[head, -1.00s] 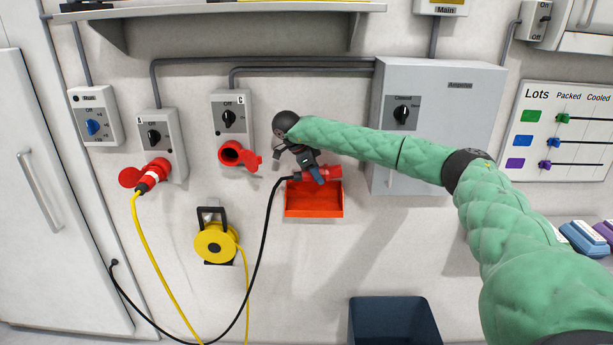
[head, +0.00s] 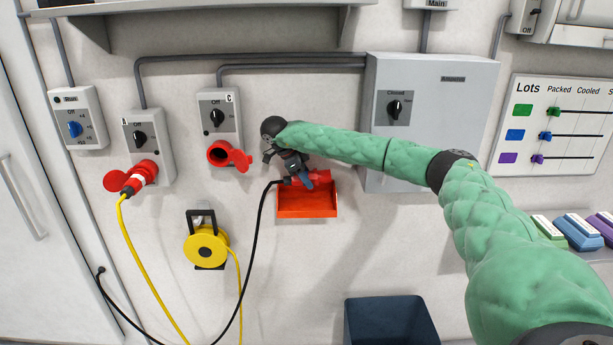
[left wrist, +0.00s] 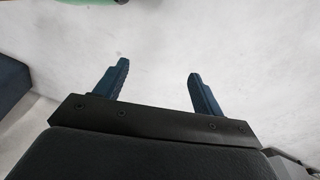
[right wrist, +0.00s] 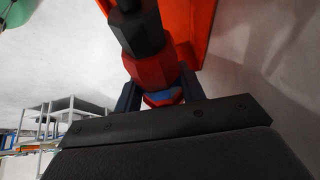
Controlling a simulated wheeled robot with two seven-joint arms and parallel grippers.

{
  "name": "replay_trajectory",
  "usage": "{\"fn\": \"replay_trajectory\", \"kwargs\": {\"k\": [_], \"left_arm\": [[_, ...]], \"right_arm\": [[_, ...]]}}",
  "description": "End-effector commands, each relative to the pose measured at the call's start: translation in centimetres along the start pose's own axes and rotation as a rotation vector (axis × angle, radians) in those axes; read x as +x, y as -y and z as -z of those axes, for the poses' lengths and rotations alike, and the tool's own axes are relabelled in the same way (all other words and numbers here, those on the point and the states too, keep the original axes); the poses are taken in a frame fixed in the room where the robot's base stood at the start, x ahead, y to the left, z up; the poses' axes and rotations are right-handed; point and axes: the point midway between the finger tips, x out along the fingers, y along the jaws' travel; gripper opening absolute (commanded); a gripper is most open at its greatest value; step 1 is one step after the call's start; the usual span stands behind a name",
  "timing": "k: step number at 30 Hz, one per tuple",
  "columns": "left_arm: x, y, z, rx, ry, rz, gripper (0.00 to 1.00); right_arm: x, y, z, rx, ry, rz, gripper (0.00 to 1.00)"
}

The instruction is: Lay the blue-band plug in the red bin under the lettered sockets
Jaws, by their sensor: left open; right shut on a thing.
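My right gripper (head: 306,181) is shut on the blue-band plug (head: 321,177), a red plug with a black cable running off to the left. In the right wrist view the plug (right wrist: 152,70) lies between the fingers, with its blue band (right wrist: 160,96) showing low between them. The red bin (head: 307,212) is an open wall tray below socket C (head: 218,156). The plug is at the bin's upper edge; I cannot tell whether it touches. The bin (right wrist: 203,22) also shows behind the plug in the right wrist view. My left gripper (left wrist: 157,75) is open and empty.
Socket C has its red lid open. A yellow-cabled red plug (head: 138,179) sits in the socket at left. A yellow cable reel (head: 206,247) hangs below. A grey cabinet (head: 440,115) is right of the bin, and a dark blue container (head: 391,318) stands below.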

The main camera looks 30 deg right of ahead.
Motion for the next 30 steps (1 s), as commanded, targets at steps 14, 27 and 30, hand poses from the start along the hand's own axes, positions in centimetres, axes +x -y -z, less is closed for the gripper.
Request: {"fn": "replay_trajectory", "kwargs": {"k": [14,27,30], "left_arm": [[-3.2,-0.8,1.2,-0.006,0.011,-0.012,0.69],[-6.4,-1.2,3.1,-0.006,0.01,-0.018,0.69],[-7.1,-1.3,3.4,-0.006,0.01,-0.019,0.69]], "right_arm": [[2.5,-0.2,-1.5,0.0,0.001,0.001,0.08],[4.6,-0.4,-2.6,0.0,0.0,0.0,0.08],[5.1,-0.5,-2.9,0.0,0.0,0.0,0.08]]}}
